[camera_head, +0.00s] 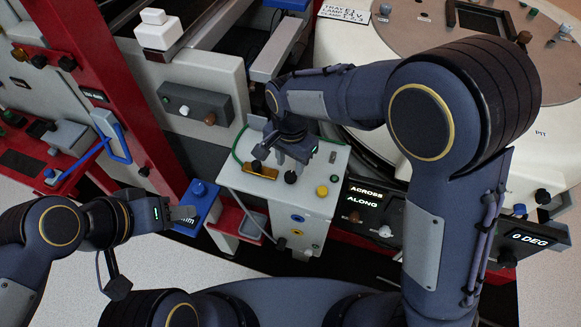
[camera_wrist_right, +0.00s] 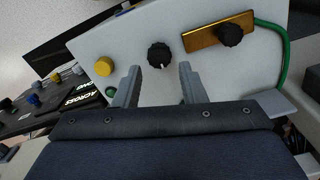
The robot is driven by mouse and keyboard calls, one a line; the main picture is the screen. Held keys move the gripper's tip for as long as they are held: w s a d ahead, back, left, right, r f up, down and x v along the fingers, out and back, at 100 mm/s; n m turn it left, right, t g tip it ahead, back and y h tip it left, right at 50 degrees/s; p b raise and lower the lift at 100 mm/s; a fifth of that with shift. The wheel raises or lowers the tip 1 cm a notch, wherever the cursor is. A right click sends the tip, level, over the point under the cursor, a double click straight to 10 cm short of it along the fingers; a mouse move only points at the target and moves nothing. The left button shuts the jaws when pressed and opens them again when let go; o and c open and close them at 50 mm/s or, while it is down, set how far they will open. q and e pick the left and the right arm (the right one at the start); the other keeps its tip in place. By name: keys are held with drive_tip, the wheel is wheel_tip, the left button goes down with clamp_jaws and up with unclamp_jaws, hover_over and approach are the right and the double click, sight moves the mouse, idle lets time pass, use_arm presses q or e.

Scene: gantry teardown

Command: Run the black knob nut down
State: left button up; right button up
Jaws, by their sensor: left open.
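A black knob nut (camera_wrist_right: 230,34) sits on a brass plate (camera_wrist_right: 200,37) on the pale box top (camera_wrist_right: 130,45). In the head view this knob (camera_head: 256,166) is left of my right gripper. A second black knob (camera_wrist_right: 160,55), with a white mark, stands on bare panel; it also shows in the head view (camera_head: 290,177). Which knob the task means I cannot tell. My right gripper (camera_wrist_right: 158,85) is open, its fingers straddling the line to the marked knob, apparently without touching it. My left gripper (camera_head: 187,212) is open beside a blue block (camera_head: 200,200).
A yellow button (camera_wrist_right: 104,66) is left of the marked knob. A green cable (camera_wrist_right: 282,50) runs along the box's other edge. A red frame post (camera_head: 110,95) stands at the left. A large round white housing (camera_head: 345,75) rises behind the box.

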sight(291, 174)
drive_tip(key=shift+r, duration=1.8)
drive_tip(key=s+d+r+n+y, duration=0.1)
drive_tip(key=s+d+r+y, duration=0.3)
drive_tip(key=d, duration=0.5)
drive_tip(key=s+d+r+n+t+p, duration=0.1)
drive_tip(key=s+d+r+n+t, duration=0.1)
drive_tip(key=s+d, duration=0.4)
drive_tip(key=s+d+r+n+t+p, duration=0.1)
drive_tip(key=s+d+r+n+t, duration=0.1)
drive_tip(key=s+d, duration=0.3)
drive_tip(key=s+r+t, duration=0.1)
drive_tip(key=s, duration=0.2)
drive_tip(key=shift+d+t, duration=0.3)
drive_tip(key=shift+d, duration=0.1)
drive_tip(key=shift+s, duration=0.1)
